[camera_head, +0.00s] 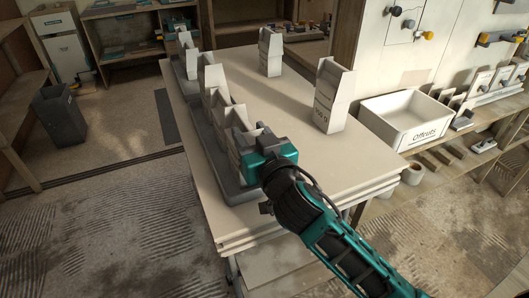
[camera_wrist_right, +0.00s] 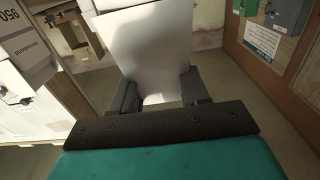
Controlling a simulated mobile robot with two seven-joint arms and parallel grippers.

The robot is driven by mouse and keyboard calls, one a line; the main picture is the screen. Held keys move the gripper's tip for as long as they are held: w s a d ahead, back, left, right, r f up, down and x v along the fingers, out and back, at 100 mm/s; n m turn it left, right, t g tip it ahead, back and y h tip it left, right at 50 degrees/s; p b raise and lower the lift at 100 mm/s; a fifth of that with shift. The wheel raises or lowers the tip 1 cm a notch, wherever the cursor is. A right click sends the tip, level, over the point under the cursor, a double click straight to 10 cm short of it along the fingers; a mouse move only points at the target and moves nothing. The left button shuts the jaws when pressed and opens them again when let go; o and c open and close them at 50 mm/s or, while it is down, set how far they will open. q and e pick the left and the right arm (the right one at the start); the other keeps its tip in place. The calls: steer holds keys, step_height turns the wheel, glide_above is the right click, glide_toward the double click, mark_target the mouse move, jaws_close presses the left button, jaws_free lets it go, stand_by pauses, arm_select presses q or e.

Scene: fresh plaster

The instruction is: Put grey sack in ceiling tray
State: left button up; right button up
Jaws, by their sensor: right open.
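A long dark grey tray (camera_head: 212,160) lies along the left side of the table and holds a row of several pale grey sacks. My right gripper (camera_head: 248,146) is at the nearest sack (camera_head: 238,138) of this row. In the right wrist view its open fingers (camera_wrist_right: 160,92) stand on either side of a pale sack (camera_wrist_right: 140,45). I cannot tell whether they touch it. Two more pale sacks stand upright on the tabletop, one at the back (camera_head: 270,52) and one at the right (camera_head: 331,97). No tray label is readable. My left gripper is not in view.
The table (camera_head: 235,90) is clear between the tray and the two loose sacks. A white bin marked Offcuts (camera_head: 405,122) stands on the bench at the right. A dark bin (camera_head: 60,115) stands on the floor at the left, near shelves.

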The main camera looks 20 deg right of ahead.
steer(key=s, duration=0.6)
steer(key=shift+d, duration=0.1)
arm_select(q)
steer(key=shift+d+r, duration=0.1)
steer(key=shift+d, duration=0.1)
arm_select(e)
steer(key=shift+s, duration=0.9)
